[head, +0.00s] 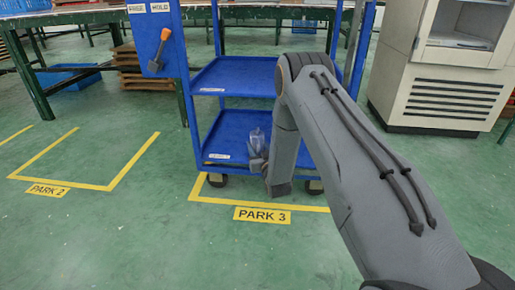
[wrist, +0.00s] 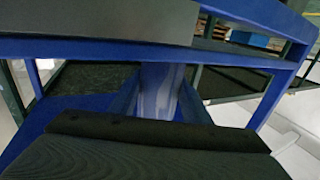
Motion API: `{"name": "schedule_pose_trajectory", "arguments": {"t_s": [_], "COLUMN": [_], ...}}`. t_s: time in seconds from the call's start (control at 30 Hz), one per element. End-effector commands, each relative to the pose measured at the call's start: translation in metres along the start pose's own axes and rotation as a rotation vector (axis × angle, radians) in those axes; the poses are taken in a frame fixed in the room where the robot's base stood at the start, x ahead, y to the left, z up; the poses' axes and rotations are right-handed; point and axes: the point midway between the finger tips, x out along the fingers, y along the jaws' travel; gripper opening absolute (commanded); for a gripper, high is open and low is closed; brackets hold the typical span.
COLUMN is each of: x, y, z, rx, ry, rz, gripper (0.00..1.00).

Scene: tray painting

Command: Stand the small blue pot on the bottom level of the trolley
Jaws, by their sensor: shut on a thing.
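The blue trolley (head: 199,108) stands ahead of me in the head view. Its bottom level (head: 227,128) is a shallow blue tray with a small white label at its front edge. My gripper (head: 258,160) is at the front edge of this level, shut on a small pale, glassy blue-grey thing, which I take to be the small blue pot (head: 257,138). A pale upright shape, likely the same pot (wrist: 158,92), shows in the wrist view. Dark gripper parts hide its lower end. I cannot tell whether it touches the tray.
The middle shelf (head: 235,75) is close above the gripper. A cream cabinet (head: 440,95) stands to the right. Yellow PARK 3 lines (head: 215,197) surround the trolley's front; the floor at left is clear.

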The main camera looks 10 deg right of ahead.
Motion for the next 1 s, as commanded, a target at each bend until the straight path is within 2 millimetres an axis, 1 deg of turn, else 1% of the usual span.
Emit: {"name": "schedule_pose_trajectory", "arguments": {"t_s": [0.07,0.2,0.23,0.3,0.33,0.57,0.7,0.77,0.87,1.0], "x": [0.000,0.000,0.000,0.000,0.000,0.000,-0.002,-0.009,-0.025,-0.054], "y": [0.000,0.000,0.000,0.000,0.000,0.000,0.000,0.000,0.000,0.000], "z": [-0.002,0.002,0.002,0.002,0.002,0.002,-0.001,-0.001,-0.002,-0.003], "rx": [0.000,0.000,0.000,0.000,0.000,0.000,0.000,0.000,0.001,0.001], "ry": [0.002,0.002,0.000,0.000,0.000,-0.001,-0.001,-0.002,-0.004,-0.005], "rz": [0.000,0.000,0.000,0.000,0.000,0.000,0.000,0.000,0.000,0.001], "gripper": [0.32,0.32,0.47,0.58,0.62,0.62,0.62,0.62,0.62,0.62]}}
